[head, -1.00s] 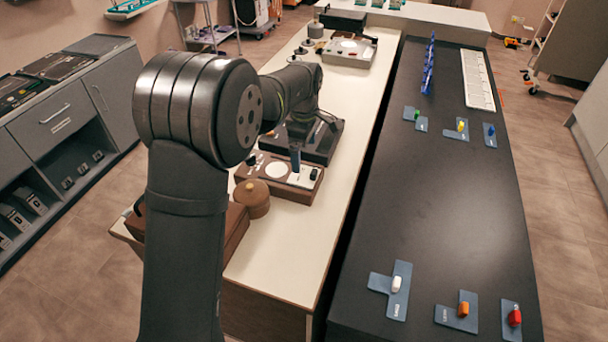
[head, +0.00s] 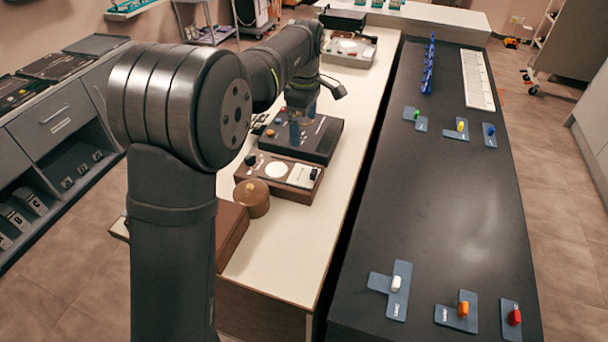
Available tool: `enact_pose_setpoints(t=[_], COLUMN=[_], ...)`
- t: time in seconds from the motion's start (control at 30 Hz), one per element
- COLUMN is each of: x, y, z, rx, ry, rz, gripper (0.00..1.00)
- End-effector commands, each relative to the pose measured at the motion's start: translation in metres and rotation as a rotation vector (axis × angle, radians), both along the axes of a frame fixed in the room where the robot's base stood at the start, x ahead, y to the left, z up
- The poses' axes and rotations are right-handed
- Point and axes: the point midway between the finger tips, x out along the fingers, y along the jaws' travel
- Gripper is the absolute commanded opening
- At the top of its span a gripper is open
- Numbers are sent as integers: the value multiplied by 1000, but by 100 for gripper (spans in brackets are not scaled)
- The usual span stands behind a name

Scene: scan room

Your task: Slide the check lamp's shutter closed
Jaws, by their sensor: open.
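No label readable here names the check lamp. A brown box (head: 246,182) on the light bench has a round pale disc (head: 275,169) and a white panel with a black knob (head: 313,174). A grey box (head: 332,56) farther back also has a pale disc (head: 348,44) and dark parts on top. I cannot tell which one is the lamp, or make out a shutter's position. My gripper (head: 295,132) points down over the black box behind the brown one, open, with no object visible in it. Its fingertips are small and partly merge with the dark box.
The black box (head: 325,140) with coloured buttons stands just behind the brown box.

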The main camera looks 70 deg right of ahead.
Motion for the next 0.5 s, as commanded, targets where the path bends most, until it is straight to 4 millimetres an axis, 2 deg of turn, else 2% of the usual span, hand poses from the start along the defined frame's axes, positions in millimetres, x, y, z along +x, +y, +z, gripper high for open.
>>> enact_pose_setpoints(t=[0.13, 0.4, 0.5], x=[0, 0, 0], y=[0, 0, 0], z=[11, 13, 13], rx=[0, 2, 1], ry=[0, 0, 0], rz=[0, 0, 0], gripper=[100, 100, 82])
